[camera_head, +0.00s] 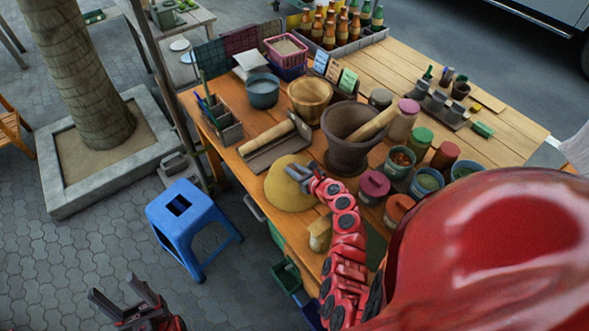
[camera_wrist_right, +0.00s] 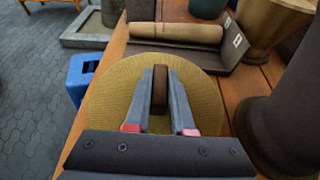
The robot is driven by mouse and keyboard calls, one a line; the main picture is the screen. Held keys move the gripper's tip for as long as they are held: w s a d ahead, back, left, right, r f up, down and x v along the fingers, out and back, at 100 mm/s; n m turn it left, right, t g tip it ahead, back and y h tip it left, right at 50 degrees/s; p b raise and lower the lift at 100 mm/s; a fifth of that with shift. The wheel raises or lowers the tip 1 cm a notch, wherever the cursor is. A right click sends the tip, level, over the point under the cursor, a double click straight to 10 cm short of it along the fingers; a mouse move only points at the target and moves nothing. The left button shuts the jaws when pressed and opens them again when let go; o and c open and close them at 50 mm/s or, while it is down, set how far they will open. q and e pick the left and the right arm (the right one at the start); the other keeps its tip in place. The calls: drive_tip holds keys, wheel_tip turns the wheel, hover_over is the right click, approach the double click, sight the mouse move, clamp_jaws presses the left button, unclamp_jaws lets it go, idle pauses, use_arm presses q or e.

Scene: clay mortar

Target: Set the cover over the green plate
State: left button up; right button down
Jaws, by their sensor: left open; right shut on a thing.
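The cover is a round yellow woven dome (camera_head: 287,188) near the front left edge of the wooden table. In the right wrist view the cover (camera_wrist_right: 112,100) lies under my gripper, with a brown handle (camera_wrist_right: 160,88) on top. My right gripper (camera_head: 303,176) is shut on that handle, its fingers on either side of it in the wrist view (camera_wrist_right: 161,82). I cannot tell whether the cover touches the table. A dark green flat patch (camera_head: 376,247) shows behind my right arm and may be the green plate, mostly hidden. My left gripper (camera_head: 128,298) is open and empty over the paving.
A rolling pin on a tray (camera_head: 270,142) lies just behind the cover. A blue stool (camera_head: 190,215) stands beside the table.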

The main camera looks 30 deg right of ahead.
drive_tip(key=c, duration=0.7)
unclamp_jaws()
drive_tip(key=b+v, duration=0.4)
drive_tip(key=v, duration=1.3)
drive_tip(key=shift+s+d+b, duration=0.1)
drive_tip(key=shift+s+b, duration=0.1)
drive_tip(key=shift+b, duration=0.15)
drive_tip(key=shift+r, duration=0.1)
